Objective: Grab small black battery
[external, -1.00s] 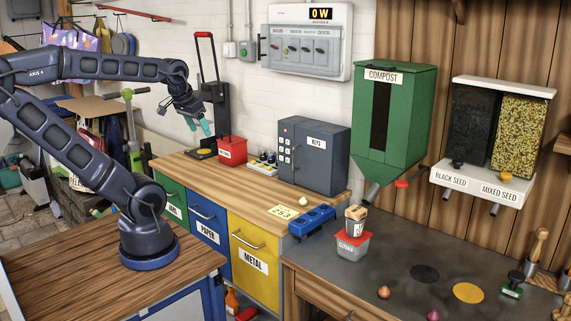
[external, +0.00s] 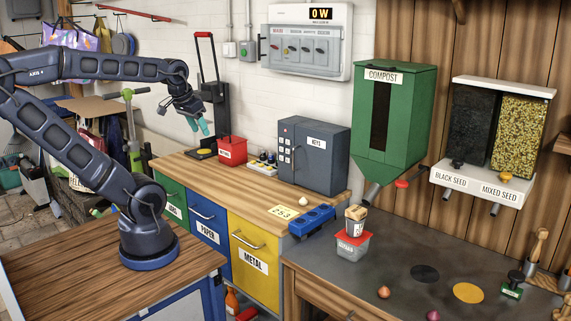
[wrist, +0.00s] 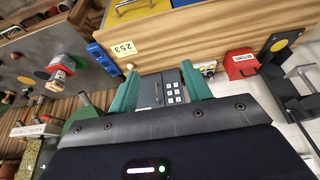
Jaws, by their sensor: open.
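My gripper (external: 198,125) has teal fingers and hangs empty above the left end of the wooden cabinet top. In the wrist view my gripper (wrist: 160,82) is open, with its two fingers apart and nothing between them. I cannot make out a small black battery for certain. A white tray (external: 262,169) with small dark and yellow items stands on the cabinet top, right of the red box; it also shows in the wrist view (wrist: 207,66). The items are too small to identify.
A red labelled box (external: 232,150) stands left of the tray, and a grey key safe (external: 325,160) right of it. A blue holder (external: 311,221) and a yellow 253 note (external: 284,212) lie near the front right edge. The wooden top's front middle is clear.

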